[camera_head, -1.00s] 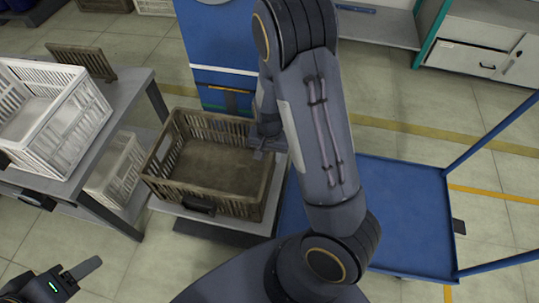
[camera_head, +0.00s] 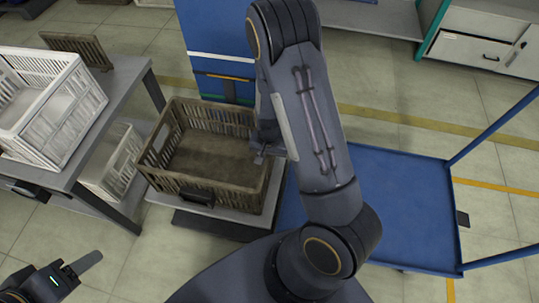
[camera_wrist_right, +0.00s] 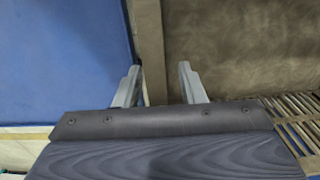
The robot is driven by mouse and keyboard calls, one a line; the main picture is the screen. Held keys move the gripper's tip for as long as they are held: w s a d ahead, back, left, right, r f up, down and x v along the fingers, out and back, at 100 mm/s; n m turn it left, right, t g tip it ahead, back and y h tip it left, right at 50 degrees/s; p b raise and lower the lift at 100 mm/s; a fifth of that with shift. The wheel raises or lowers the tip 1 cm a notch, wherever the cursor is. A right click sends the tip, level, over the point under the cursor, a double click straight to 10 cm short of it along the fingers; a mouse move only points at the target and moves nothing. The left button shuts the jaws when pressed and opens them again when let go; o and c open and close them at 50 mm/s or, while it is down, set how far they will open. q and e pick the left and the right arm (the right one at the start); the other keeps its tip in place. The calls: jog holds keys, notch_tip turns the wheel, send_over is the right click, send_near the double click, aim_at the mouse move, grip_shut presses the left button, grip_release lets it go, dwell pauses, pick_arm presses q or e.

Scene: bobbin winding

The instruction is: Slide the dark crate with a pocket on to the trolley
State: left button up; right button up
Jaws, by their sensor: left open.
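The dark brown crate (camera_head: 215,160) stands upright and looks empty on a grey platform (camera_head: 235,217), left of the blue trolley (camera_head: 410,215). A black pocket (camera_head: 197,197) is on its near wall. My right gripper (camera_head: 262,152) is at the crate's right wall. In the right wrist view my right gripper (camera_wrist_right: 158,82) has its fingers apart, one on each side of the crate's wall (camera_wrist_right: 150,45), with a gap showing on the inner side. My left gripper (camera_head: 85,265) is open and empty at the lower left, away from the crate. My right arm hides part of the trolley.
A table (camera_head: 125,82) on the left holds a white crate (camera_head: 55,110) and a dark slatted piece (camera_head: 77,48). Another white crate (camera_head: 112,165) is under it. A blue panel (camera_head: 218,60) stands behind the dark crate. The trolley has blue rails (camera_head: 495,125) on the right.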

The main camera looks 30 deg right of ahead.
grip_shut()
dwell(1.4)
